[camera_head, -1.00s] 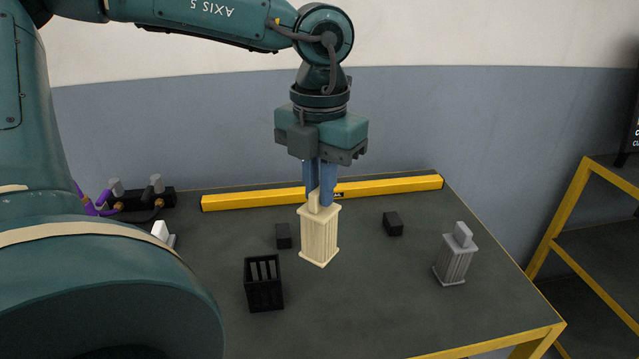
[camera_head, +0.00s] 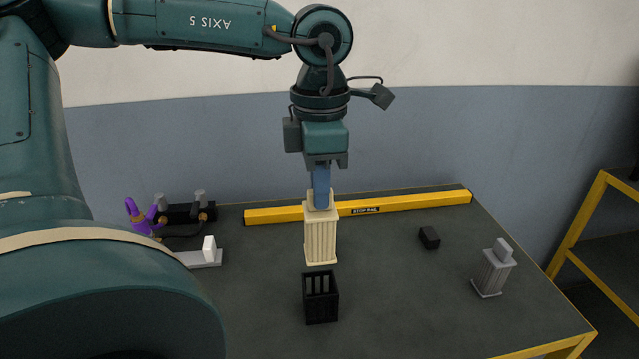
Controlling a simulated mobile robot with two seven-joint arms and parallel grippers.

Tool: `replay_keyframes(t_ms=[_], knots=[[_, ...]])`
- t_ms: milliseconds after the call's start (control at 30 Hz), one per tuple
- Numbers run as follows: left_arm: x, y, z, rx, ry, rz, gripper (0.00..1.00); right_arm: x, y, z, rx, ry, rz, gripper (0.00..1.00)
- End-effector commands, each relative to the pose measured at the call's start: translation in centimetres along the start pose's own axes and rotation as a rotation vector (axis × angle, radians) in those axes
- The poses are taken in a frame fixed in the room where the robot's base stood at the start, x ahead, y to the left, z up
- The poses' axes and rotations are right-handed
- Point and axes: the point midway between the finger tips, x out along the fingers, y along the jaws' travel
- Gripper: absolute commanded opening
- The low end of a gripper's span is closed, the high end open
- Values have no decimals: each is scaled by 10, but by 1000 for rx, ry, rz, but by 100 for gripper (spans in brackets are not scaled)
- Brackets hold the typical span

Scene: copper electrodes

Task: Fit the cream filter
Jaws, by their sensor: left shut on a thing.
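The cream filter (camera_head: 320,242) is a ribbed upright block with wider end plates and a handle on top. My left gripper (camera_head: 321,198) is shut on its handle and holds it upright. The black slotted holder (camera_head: 320,308), open at the top, stands on the table. In the picture, the filter's base is just above and behind the holder's rim, with a small gap between them. The filter is outside the holder. A grey filter (camera_head: 492,270) of similar shape stands at the right of the table. My right gripper is not in view.
A small black block (camera_head: 429,238) sits right of the cream filter. A yellow stop rail (camera_head: 420,204) runs along the back edge. At left are a white piece on a base (camera_head: 206,256), a purple item (camera_head: 142,216) and a black fixture (camera_head: 184,214). The table between holder and grey filter is clear.

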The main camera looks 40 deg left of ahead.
Motion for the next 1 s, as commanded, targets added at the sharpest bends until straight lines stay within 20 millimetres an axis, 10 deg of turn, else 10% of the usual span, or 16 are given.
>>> replay_keyframes(t_ms=[1000], knots=[[58,0,0,-1,-1,1,0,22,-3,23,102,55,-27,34]])
